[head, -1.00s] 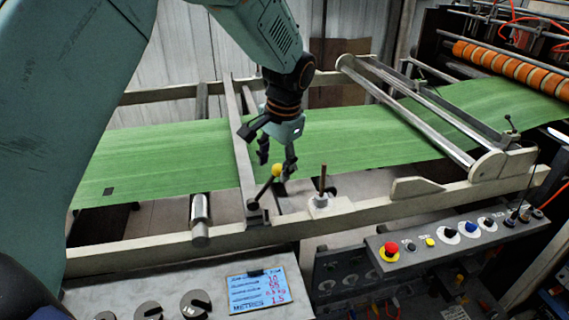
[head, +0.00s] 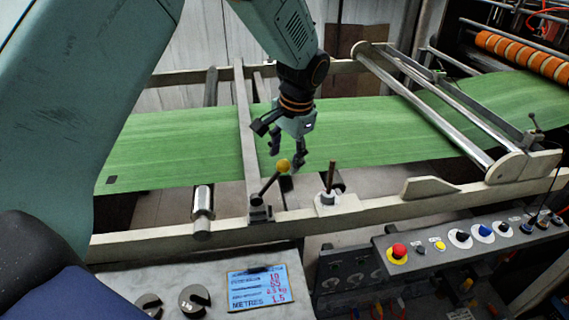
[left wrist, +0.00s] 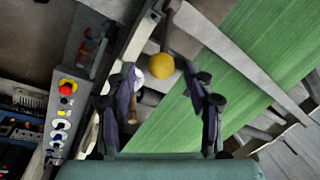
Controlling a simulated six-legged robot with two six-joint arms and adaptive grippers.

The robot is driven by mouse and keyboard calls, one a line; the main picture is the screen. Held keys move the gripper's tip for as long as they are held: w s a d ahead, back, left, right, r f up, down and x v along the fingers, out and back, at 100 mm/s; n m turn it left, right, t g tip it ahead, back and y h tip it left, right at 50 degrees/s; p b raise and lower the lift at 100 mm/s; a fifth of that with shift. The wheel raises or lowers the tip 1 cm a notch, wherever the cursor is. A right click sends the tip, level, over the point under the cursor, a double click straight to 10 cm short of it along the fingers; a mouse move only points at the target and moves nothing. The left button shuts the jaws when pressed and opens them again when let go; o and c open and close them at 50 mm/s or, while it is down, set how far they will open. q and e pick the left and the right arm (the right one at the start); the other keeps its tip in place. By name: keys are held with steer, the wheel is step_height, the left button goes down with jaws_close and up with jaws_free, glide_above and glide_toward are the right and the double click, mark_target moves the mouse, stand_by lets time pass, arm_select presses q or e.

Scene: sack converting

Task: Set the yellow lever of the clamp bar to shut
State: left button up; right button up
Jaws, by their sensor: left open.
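The yellow lever (head: 283,165) is a dark rod with a yellow ball knob, on the front rail at the near end of the clamp bar (head: 247,140). It leans up and to the right. The pale clamp bar crosses over the green web. My left gripper (head: 287,160) is open, its fingers pointing down just above and behind the yellow knob. In the left wrist view the yellow knob (left wrist: 160,65) shows beyond and between the two spread fingers (left wrist: 168,100); no finger visibly touches it. My right gripper is not in view.
A brown upright handle on a white base (head: 327,198) stands just right of the lever. A control panel (head: 450,240) with a red button is at the lower right. A blue-framed metre card (head: 258,289) lies on the grey bench in front.

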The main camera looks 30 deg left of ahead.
mark_target(285, 160)
arm_select(q)
steer(key=f, duration=0.3)
steer(key=w+a+f, duration=0.1)
steer(key=shift+a+f, duration=0.1)
steer(key=shift+f, duration=0.05)
steer(key=shift+s+d+r, duration=0.2)
steer(key=shift+s+d, duration=0.05)
steer(key=shift+s, duration=0.1)
steer(key=shift+c, duration=0.3)
steer(key=shift+d+r, duration=0.1)
steer(key=shift+c, duration=0.8)
steer(key=shift+w+a+f, duration=0.2)
steer(key=shift+w+f, duration=0.05)
steer(key=c, duration=0.5)
steer(key=shift+r, duration=0.1)
jaws_close()
